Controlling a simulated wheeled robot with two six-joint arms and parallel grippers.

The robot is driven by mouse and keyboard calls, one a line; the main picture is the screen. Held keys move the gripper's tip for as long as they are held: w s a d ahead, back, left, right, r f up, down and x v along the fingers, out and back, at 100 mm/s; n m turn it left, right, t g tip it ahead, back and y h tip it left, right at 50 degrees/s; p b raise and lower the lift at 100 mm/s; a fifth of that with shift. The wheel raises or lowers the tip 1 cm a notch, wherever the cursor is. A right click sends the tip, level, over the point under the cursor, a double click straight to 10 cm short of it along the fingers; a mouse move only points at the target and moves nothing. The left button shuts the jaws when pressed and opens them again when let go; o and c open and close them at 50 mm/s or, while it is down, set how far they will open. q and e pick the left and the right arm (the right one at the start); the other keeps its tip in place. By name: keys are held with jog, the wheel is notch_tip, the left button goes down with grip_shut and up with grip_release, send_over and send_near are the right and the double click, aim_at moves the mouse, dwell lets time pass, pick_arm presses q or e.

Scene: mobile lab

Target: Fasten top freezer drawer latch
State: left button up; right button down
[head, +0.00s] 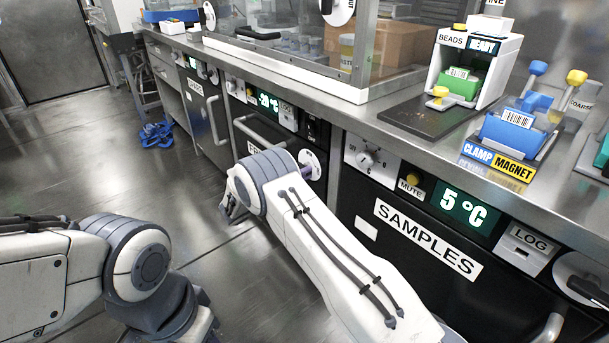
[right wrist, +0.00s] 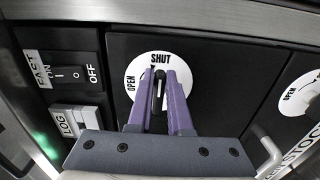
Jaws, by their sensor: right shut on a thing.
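The freezer latch is a white round dial (right wrist: 183,70) marked OPEN and SHUT, on a black drawer front. Its dark handle (right wrist: 158,95) stands in line with the word SHUT. In the right wrist view my right gripper (right wrist: 160,80) has its purple fingers on both sides of this handle and is shut on it. A white latch dial (head: 316,172) also shows in the head view, just beyond my right arm, which hides the fingers there. My left arm is at the lower left of the head view; its gripper is out of sight.
A second latch dial (right wrist: 298,95) sits at the right of the wrist view. A FAST/OFF switch (right wrist: 73,73) is left of the held latch. The counter (head: 395,110) with a BEADS dispenser (head: 494,47) runs above the SAMPLES unit (head: 425,238). Blue clutter (head: 157,134) lies on the floor.

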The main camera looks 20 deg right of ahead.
jog(key=c, duration=0.8)
grip_release()
jog(key=shift+w+a, duration=0.15)
jog(key=shift+a, duration=0.05)
jog(key=shift+c, duration=0.2)
jog(key=shift+d, duration=0.15)
jog(key=p+v, duration=0.2)
jog(key=v, duration=0.8)
jog(key=shift+a, duration=0.25)
